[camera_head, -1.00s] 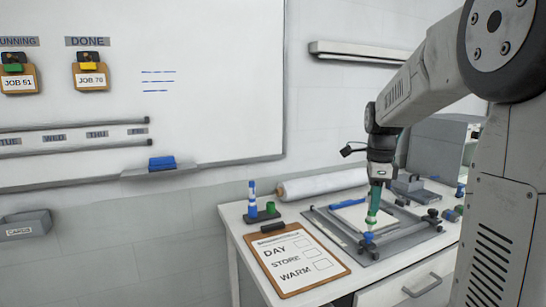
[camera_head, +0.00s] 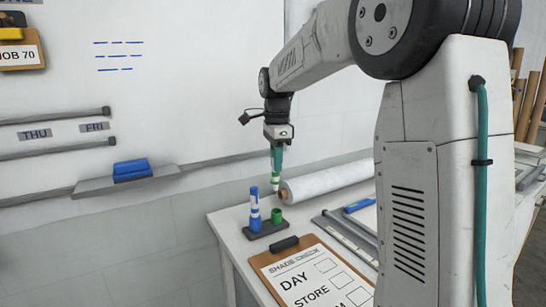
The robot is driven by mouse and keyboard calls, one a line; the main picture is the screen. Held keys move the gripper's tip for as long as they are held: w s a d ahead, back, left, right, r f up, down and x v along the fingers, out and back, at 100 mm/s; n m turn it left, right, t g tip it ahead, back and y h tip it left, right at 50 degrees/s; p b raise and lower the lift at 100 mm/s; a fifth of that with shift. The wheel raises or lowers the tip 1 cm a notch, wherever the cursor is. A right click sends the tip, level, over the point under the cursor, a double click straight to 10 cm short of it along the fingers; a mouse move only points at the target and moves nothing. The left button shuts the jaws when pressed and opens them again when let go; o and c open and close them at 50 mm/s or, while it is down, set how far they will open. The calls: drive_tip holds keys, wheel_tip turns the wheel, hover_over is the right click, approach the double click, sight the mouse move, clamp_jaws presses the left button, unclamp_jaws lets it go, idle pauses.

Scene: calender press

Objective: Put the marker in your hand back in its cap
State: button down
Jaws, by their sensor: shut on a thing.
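My gripper (camera_head: 276,150) points down and is shut on the green-and-white marker (camera_head: 276,181), which hangs upright, its lower end in the air. In the picture, the marker is just above the green cap (camera_head: 277,215), with a gap between them. How far apart they are in depth I cannot tell. The green cap stands at the right end of a dark holder (camera_head: 268,231) on the white table. A blue-and-white marker (camera_head: 254,210) stands upright at the holder's left end. The marker's top is partly hidden by the gripper.
A white roll (camera_head: 325,183) lies behind the holder. A clipboard (camera_head: 283,262) with a checklist lies in front. The press frame (camera_head: 345,235) is to the right, mostly hidden by my arm. The whiteboard ledge (camera_head: 140,182) with a blue eraser (camera_head: 132,170) is at the left.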

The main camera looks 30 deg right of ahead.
sight(277, 181)
drive_tip(key=shift+s+d+f, duration=0.1)
drive_tip(key=shift+f, duration=2.25)
drive_tip(key=shift+f, duration=2.2)
drive_tip(key=c, duration=1.2)
unclamp_jaws()
wheel_tip(277, 181, up, 8)
drive_tip(key=shift+f, duration=0.1)
drive_tip(key=shift+s+d, duration=0.1)
